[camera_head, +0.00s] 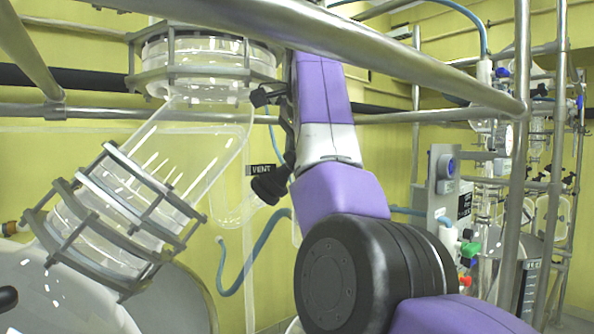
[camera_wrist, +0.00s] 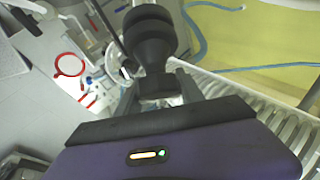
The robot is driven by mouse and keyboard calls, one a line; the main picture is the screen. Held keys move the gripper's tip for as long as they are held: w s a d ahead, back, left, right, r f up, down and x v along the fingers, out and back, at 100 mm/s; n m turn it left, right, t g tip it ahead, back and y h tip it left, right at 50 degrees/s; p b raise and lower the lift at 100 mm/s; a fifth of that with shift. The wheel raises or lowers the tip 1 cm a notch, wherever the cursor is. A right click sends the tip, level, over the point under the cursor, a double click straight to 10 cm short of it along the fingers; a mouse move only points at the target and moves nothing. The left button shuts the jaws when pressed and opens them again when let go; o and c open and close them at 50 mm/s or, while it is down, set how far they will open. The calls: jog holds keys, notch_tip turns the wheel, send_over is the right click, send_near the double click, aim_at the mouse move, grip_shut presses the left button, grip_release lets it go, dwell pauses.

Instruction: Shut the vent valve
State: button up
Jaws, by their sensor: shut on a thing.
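The vent valve has a black knob (camera_head: 270,185) beside a black "VENT" label, next to the slanted glass pipe in the head view. In the wrist view a black, rounded, stepped handle (camera_wrist: 148,38) stands straight ahead of my gripper (camera_wrist: 157,86). The grey fingers are shut on the narrow lower block of this handle. The fingertips are partly hidden by the handle and the gripper body. In the head view my purple arm covers the area right of the knob, and I cannot make out the fingers clearly there.
A steel rail (camera_head: 350,50) crosses in front of my arm. A clamped glass pipe (camera_head: 180,150) slants down at left to a large glass vessel (camera_head: 80,290). A blue hose (camera_head: 255,250) hangs below the valve. More glassware and steel frames stand at right.

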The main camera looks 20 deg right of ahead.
dwell(0.3)
jog(key=o, duration=1.4)
jog(key=shift+d, duration=0.1)
